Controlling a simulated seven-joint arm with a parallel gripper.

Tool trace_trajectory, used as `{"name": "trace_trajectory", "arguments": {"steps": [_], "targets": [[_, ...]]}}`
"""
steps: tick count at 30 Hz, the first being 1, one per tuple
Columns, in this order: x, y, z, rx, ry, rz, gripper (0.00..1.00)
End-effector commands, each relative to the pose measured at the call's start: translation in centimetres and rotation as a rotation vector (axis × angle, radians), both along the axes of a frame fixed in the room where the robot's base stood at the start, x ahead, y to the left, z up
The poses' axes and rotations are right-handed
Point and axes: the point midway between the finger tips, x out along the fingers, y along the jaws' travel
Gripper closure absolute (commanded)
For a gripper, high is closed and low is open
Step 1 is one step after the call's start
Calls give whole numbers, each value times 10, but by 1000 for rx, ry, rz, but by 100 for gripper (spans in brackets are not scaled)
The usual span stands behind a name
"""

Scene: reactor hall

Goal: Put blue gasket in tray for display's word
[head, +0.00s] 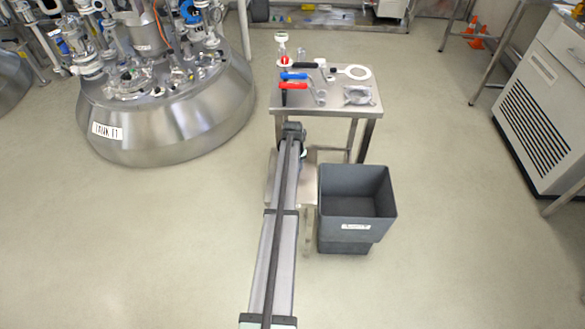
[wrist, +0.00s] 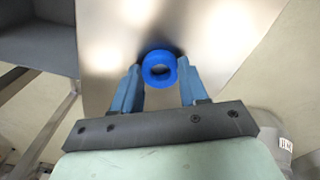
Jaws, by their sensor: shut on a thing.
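In the wrist view my gripper (wrist: 159,84) is shut on the blue gasket (wrist: 160,83), a thick ring held between the two blue fingertips. The gasket is over or against a bare shiny metal surface (wrist: 112,50); I cannot tell whether it touches. In the head view my arm hides the gripper and gasket. I cannot make out a tray or a display with a word in either view.
A grey open bin (head: 357,236) with an unreadable label stands right of my arm. A steel table (head: 325,108) behind holds red-handled and blue-handled tools, a white ring and a metal part. A tank (head: 165,130) is at left. A white cabinet (head: 545,110) is at right.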

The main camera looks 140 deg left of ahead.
Motion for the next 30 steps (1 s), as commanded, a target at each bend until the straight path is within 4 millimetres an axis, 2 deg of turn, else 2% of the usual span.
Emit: {"name": "trace_trajectory", "arguments": {"steps": [5,6,14,23,26,30], "targets": [[0,0,-3,0,0,0,74],[0,0,-3,0,0,0,55],[0,0,-3,0,0,0,31],[0,0,0,0,0,0,31],[0,0,7,0,1,0,31],[0,0,29,2,2,0,31]]}}
